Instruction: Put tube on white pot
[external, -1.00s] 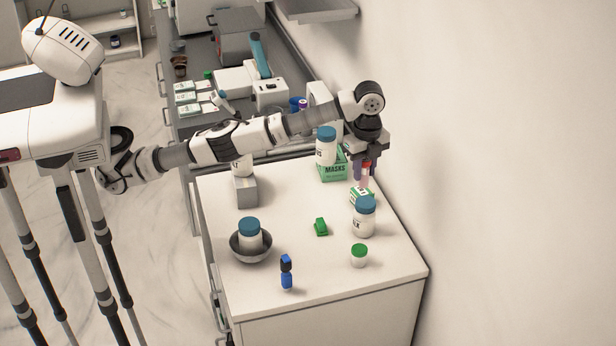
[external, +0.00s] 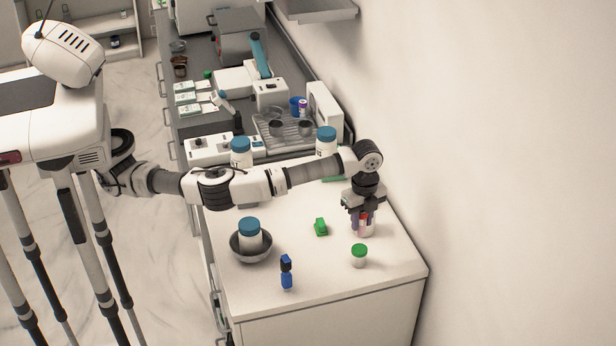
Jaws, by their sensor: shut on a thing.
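My gripper (external: 362,220) points down over the right part of the white counter and is shut on a small tube (external: 364,217) with a red top, held upright. The gripper and tube are in front of a white pot (external: 369,232), whose blue lid is hidden by my gripper. I cannot tell whether the tube touches this pot. A small white pot with a green lid (external: 359,256) stands just nearer the camera, apart from the gripper.
Another blue-lidded white pot (external: 250,237) sits in a grey bowl (external: 251,251). A green block (external: 320,227) and a blue-and-black item (external: 286,272) stand on the counter (external: 330,285). Two more blue-lidded pots (external: 241,152) (external: 326,140) are behind my arm. The front right counter is clear.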

